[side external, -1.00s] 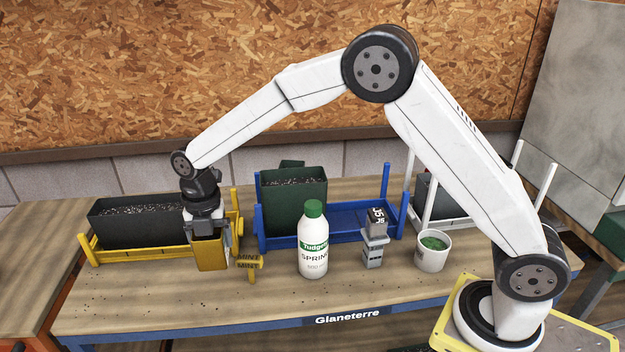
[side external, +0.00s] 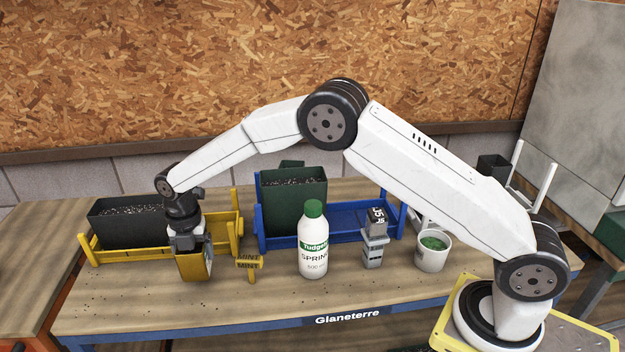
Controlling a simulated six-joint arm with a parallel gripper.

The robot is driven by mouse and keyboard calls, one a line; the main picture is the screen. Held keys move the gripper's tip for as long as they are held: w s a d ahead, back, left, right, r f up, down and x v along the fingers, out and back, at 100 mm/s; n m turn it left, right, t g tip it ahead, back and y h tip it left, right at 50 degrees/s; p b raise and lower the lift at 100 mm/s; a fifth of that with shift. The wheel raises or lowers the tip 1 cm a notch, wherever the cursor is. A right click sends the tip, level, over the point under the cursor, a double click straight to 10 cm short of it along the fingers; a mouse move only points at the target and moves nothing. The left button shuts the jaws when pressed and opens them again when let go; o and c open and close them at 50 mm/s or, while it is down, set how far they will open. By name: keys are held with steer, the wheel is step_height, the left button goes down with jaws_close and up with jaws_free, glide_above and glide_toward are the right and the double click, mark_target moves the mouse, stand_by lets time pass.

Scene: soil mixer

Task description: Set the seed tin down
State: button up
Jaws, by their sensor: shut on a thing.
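My gripper (side external: 190,246) is shut on the seed tin (side external: 195,267), a yellow box-shaped tin with a dark side face. The tin hangs below my gripper in front of the yellow rack, left of the yellow MINT marker (side external: 248,263). It looks slightly tilted. Its lower edge is close to the table top (side external: 140,300); I cannot tell whether it touches. My gripper hides the tin's top.
The yellow rack (side external: 105,257) behind the tin holds a dark soil trough (side external: 125,226). The front left table is clear.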

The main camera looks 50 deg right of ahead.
steer(key=shift+w+f, duration=0.25)
steer(key=shift+f, duration=1.55)
steer(key=shift+f, duration=0.1)
steer(key=o, duration=1.1)
step_height(320, 180, up, 12)
steer(key=shift+r, duration=0.1)
